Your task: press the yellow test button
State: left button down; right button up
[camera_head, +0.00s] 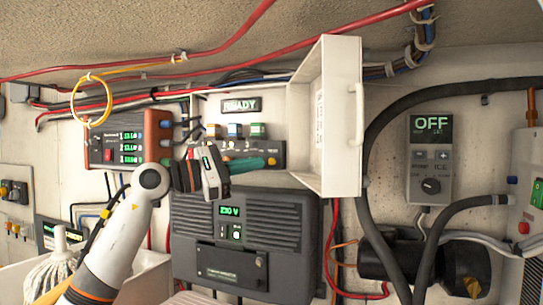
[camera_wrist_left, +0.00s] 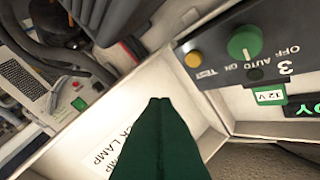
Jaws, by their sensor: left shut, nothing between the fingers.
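The yellow test button (camera_wrist_left: 193,58), round and labelled TEST, sits on the dark switch panel (camera_wrist_left: 225,45) in the left wrist view, beside a green OFF/AUTO/ON knob (camera_wrist_left: 245,42) marked 3. In the head view the button (camera_head: 272,160) is a tiny spot at the panel's lower right, just beyond my fingertips. My left gripper (camera_head: 263,163) is in front of the panel, its dark green fingers shut and empty. In the left wrist view the closed fingertips (camera_wrist_left: 160,101) appear apart from the button; the remaining depth is hard to tell. My right gripper is not in view.
An open white cover (camera_head: 343,110) juts out just right of the panel. A dark 230 V unit (camera_head: 285,220) is below. Thick black hoses (camera_head: 375,140) run right of the cover.

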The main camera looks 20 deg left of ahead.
aim_at(272, 162)
pick_arm(q)
jog(key=w+p, duration=0.2)
jog(key=w, duration=0.2)
jog(key=shift+w, duration=0.15)
jog(key=shift+a, duration=0.1)
dwell(0.9)
dwell(0.9)
jog(key=shift+w+p, duration=0.4)
jog(key=shift+p, duration=0.05)
